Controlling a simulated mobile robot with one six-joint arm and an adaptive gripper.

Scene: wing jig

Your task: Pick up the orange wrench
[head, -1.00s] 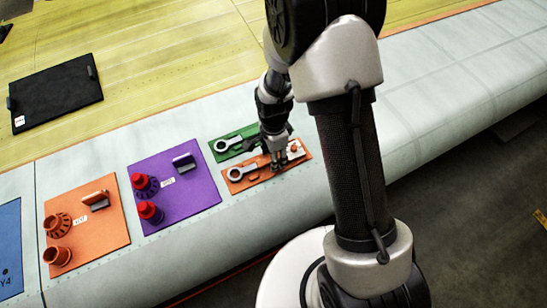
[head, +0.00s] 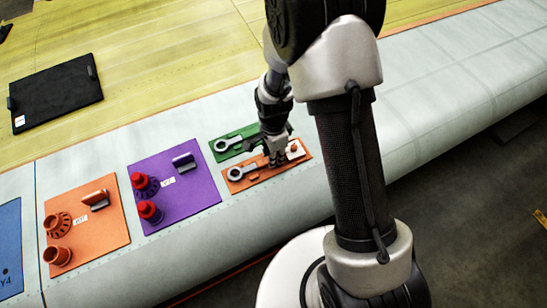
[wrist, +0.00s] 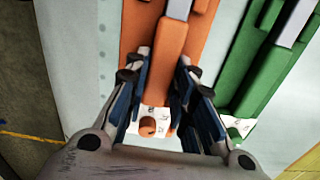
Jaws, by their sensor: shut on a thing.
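The orange wrench (head: 236,174) lies on the orange board, its pale ring end towards the left in the head view. In the wrist view its orange handle (wrist: 169,65) runs between the two fingers, with a grey shaft beyond it. My gripper (head: 274,161) is over the right part of the board. In the wrist view my gripper (wrist: 163,75) is shut on the handle, one finger on each side. The fingers hide part of the handle in the head view, and I cannot tell any gap beneath it.
A green board (head: 222,146) with a similar wrench lies just behind the orange board (head: 258,183). A purple board (head: 190,205) and another orange board (head: 112,240) with upright parts stand to the left. A black board (head: 55,95) lies farther back. The wing surface at right is clear.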

